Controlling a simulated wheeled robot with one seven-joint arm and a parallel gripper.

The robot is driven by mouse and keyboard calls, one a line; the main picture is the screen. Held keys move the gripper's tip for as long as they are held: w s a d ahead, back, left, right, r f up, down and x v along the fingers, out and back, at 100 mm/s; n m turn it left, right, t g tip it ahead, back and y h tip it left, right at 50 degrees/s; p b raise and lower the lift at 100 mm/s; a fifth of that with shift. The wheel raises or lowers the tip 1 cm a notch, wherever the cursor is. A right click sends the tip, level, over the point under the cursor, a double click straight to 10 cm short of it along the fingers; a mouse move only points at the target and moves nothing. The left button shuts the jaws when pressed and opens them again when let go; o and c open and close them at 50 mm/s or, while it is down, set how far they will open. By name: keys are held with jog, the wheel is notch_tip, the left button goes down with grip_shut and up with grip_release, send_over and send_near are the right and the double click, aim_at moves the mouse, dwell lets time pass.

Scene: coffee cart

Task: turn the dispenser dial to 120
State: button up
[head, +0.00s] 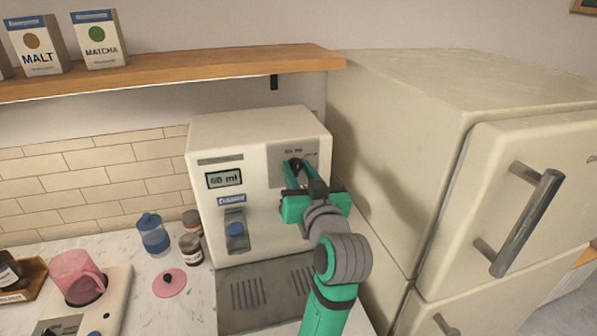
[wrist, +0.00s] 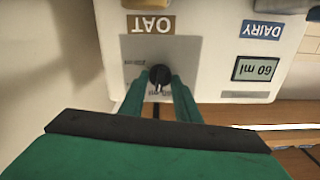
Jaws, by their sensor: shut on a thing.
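The cream dispenser (head: 240,135) stands on the counter against the tiled wall. Its display (head: 224,179) reads 60 ml, and the display also shows upside down in the wrist view (wrist: 255,68). The dark round dial (wrist: 159,76) sits on a grey plate (wrist: 135,50) on the dispenser's front. My gripper (head: 297,168) reaches the dial, and its green fingers are shut on it from both sides. In the wrist view the fingers (wrist: 160,88) flank the dial. In the head view the gripper hides most of the dial, and the plate's markings are too small to read fully.
A cream fridge (head: 395,130) with a metal handle (head: 520,222) stands close on the right of my arm. A wooden shelf (head: 180,75) runs above the dispenser. A pink cup (head: 75,275), a blue-lidded jar (head: 153,235) and a pink lid (head: 169,283) are at the left.

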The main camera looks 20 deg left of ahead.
jog(key=m, duration=0.5)
jog(key=shift+d+f, duration=0.1)
jog(key=shift+d, duration=0.05)
jog(key=m, duration=0.5)
jog(key=shift+w, duration=0.1)
jog(key=shift+m, duration=0.3)
jog(key=o, duration=1)
jog(key=v, duration=1.1)
jog(key=shift+w, duration=0.1)
